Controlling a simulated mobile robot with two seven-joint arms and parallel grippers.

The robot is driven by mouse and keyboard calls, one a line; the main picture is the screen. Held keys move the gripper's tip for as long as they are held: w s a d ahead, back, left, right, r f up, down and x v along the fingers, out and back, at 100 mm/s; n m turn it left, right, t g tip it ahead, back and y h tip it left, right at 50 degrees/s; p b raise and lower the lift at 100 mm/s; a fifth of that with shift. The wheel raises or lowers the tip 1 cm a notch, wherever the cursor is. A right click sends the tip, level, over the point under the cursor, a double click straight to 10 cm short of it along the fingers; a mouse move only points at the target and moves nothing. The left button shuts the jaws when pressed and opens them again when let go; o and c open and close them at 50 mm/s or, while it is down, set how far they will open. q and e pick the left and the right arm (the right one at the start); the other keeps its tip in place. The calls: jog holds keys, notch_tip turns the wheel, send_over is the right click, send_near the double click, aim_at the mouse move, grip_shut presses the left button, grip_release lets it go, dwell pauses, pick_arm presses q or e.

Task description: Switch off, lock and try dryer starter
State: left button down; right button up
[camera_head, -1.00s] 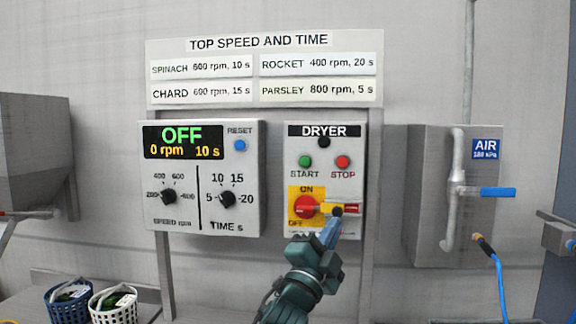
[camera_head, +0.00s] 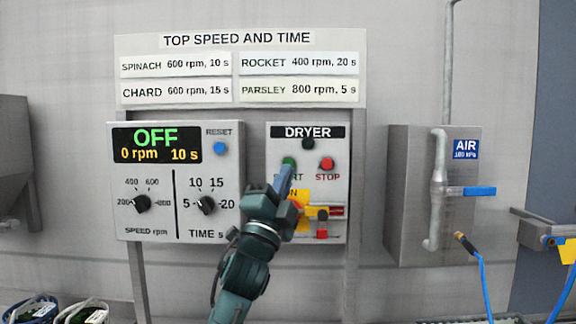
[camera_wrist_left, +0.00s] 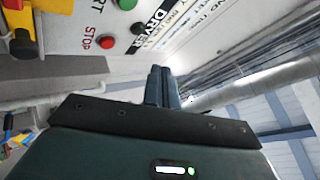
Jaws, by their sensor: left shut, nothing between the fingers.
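The dryer starter (camera_head: 339,166) is a grey box with a green START button (camera_head: 288,161), a red STOP button (camera_head: 327,163) and a rotary switch on a yellow plate (camera_head: 300,196). My right gripper is not in view.
The control box left of the starter has a display (camera_head: 158,145) reading OFF, 0 rpm, 10 s, a blue RESET button (camera_head: 219,148) and two dials. An air valve with blue handle (camera_head: 479,191) is at right. Baskets (camera_head: 82,312) sit lower left.

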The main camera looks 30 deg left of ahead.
pick_arm(q)
jog(key=w+a+b, duration=0.1)
jog(key=w+a, duration=0.2)
jog(key=w, duration=0.4)
jog(key=shift+w+a, duration=0.3)
jog(key=shift+a, duration=0.05)
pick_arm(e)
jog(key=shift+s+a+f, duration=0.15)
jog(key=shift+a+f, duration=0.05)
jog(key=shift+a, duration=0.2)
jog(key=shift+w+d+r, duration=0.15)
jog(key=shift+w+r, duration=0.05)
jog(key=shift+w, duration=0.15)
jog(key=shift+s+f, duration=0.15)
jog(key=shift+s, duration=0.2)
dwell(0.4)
pick_arm(q)
jog(key=shift+w+a, duration=0.2)
jog(key=shift+w, duration=0.2)
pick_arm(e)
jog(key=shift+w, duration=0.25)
